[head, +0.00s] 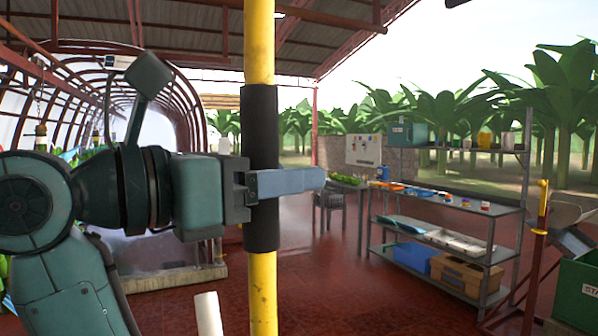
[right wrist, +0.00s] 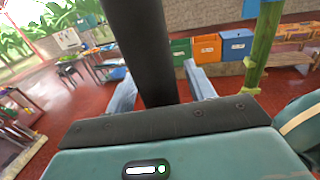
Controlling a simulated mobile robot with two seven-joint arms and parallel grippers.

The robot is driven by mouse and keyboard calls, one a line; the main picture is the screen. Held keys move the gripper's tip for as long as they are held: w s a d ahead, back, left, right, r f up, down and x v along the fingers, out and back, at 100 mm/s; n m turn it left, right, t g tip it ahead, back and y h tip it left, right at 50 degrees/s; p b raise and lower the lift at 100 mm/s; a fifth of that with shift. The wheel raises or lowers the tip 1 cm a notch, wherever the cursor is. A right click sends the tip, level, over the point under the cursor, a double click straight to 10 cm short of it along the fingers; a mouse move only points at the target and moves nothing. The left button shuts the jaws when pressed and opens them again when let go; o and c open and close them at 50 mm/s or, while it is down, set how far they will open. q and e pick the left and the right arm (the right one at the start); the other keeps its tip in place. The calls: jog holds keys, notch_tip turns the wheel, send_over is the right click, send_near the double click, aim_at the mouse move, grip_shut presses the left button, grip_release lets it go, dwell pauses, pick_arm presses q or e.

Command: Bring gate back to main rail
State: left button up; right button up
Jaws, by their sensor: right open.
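A yellow upright pole (head: 261,290) with a black sleeve (head: 262,110) around its middle stands close in front of me in the head view; I take it for part of the gate. My right gripper (head: 310,181) is level with the sleeve, and one blue-grey finger crosses in front of it. In the right wrist view the black sleeve (right wrist: 139,45) passes between the two spread fingers of my right gripper (right wrist: 158,80), with gaps on both sides. The main rail cannot be made out for certain. My left gripper is not in view.
A metal shelf (head: 455,205) with trays and boxes stands at the right, beside a green bin (head: 575,290). Blue (right wrist: 236,45) and orange (right wrist: 206,47) bins stand along a wall in the wrist view. Red tiled floor (head: 340,290) lies open beyond the pole.

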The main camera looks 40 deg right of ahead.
jog(key=shift+d, duration=0.15)
jog(key=shift+c, duration=0.5)
grip_shut()
